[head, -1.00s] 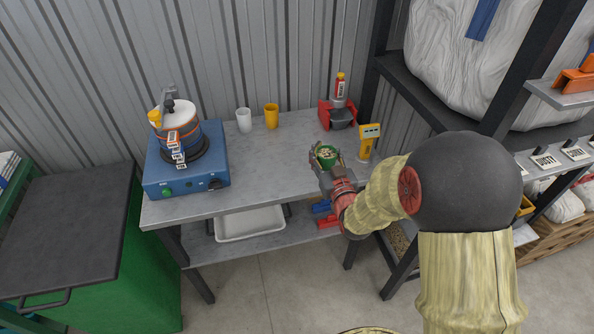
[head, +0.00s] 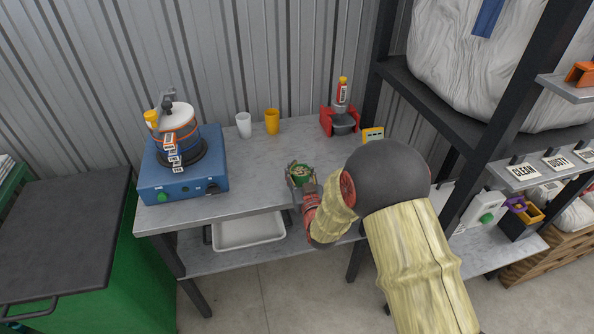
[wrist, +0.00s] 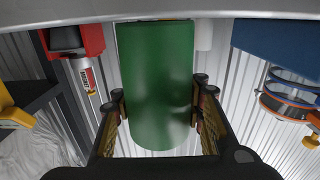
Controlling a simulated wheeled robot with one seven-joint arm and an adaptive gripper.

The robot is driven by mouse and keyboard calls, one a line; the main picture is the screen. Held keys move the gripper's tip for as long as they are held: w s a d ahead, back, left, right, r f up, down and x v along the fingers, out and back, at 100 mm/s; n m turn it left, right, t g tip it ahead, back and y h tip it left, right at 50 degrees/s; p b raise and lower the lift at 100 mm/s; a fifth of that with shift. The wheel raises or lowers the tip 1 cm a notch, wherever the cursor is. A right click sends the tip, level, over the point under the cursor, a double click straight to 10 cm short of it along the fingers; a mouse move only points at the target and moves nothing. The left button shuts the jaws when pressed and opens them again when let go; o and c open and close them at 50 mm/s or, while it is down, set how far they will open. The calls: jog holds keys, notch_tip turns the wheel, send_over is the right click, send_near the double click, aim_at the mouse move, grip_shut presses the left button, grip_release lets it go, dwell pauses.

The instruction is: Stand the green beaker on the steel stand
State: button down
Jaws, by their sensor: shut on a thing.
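In the head view my gripper (head: 299,182) is at the near side of the beaker. I cannot make out for certain which thing is the steel stand; a red holder with a grey bowl (head: 343,123) stands at the back right of the bench.
A blue hotplate (head: 183,185) with a pot on it fills the bench's left end. A white cup (head: 243,125) and a yellow cup (head: 272,121) stand at the back. A yellow device (head: 373,134) is partly hidden by my arm. The bench middle (head: 245,165) is clear.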

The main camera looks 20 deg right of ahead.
jog(key=shift+r, duration=0.1)
jog(key=shift+f, duration=0.2)
jog(key=c, duration=1.1)
grip_release()
jog(key=shift+o, duration=0.2)
